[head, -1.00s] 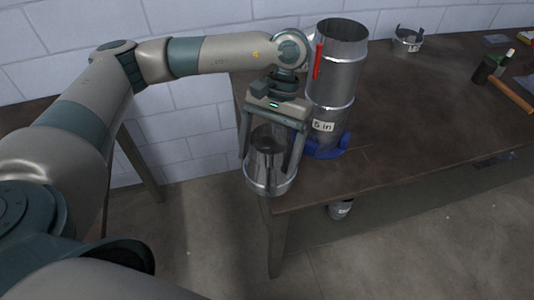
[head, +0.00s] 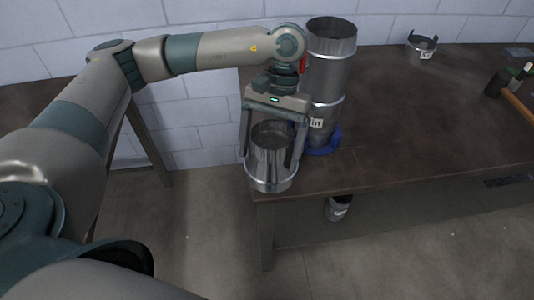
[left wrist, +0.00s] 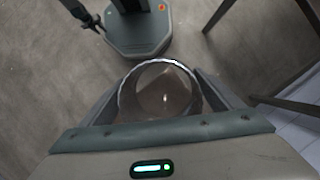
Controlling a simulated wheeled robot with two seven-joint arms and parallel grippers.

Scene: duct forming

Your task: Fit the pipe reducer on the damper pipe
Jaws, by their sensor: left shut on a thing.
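The damper pipe (head: 330,72) is a tall silver duct standing upright in a blue base (head: 322,143) on the table's left end, with a paper label low on its side and a red part partly hidden behind my arm. My left gripper (head: 272,150) is shut on the pipe reducer (head: 271,178), a short silver ring with a wider lower rim. It holds the reducer upright, in front and left of the damper pipe and apart from it. In the left wrist view the reducer's round opening (left wrist: 160,63) sits between the fingers.
The brown table (head: 420,110) is clear in the middle. A small labelled metal collar (head: 421,48) stands at the back, and a hammer (head: 514,101) lies at the right edge. Another labelled can (head: 338,208) shows below the tabletop. A white block wall is behind.

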